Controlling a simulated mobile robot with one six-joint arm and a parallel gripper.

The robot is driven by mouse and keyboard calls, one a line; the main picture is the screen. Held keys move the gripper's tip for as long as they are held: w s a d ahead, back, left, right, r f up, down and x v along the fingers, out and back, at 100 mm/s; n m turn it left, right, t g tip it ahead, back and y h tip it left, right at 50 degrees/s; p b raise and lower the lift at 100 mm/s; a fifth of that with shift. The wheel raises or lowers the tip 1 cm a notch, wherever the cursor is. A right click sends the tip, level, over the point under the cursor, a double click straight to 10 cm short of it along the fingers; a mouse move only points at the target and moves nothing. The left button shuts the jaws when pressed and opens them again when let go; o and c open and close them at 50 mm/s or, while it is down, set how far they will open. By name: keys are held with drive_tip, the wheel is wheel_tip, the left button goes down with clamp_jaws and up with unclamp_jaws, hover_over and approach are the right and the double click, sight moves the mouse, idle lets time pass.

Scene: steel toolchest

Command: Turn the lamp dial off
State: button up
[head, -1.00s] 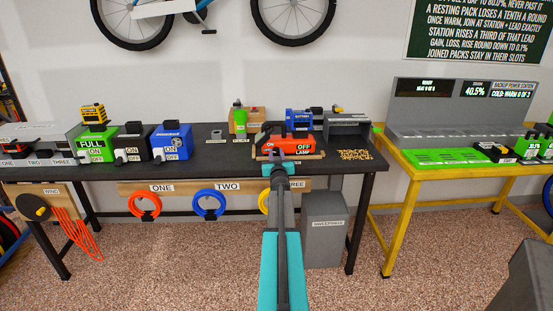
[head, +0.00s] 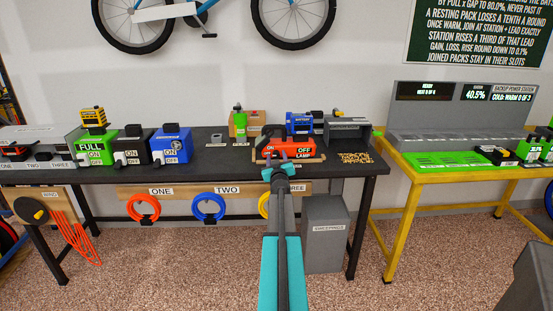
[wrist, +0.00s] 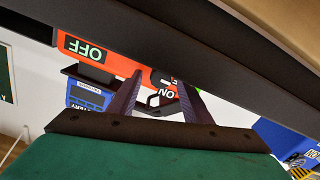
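In the wrist view the lamp (wrist: 125,72) appears upside down, with the OFF plate at left and part of ON at right. There my gripper (wrist: 160,80) has two dark fingers spread apart with nothing held. A black loop-shaped part shows between them. I cannot make out the dial or its setting.
A blue battery unit (head: 299,122) and a grey open box (head: 348,131) stand behind and right of the lamp. A grey bin (head: 325,240) is below.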

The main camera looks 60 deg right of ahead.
drive_tip(key=shift+a, duration=0.15)
drive_tip(key=v, duration=1.3)
drive_tip(key=shift+s+a, duration=0.2)
idle(0.6)
idle(0.5)
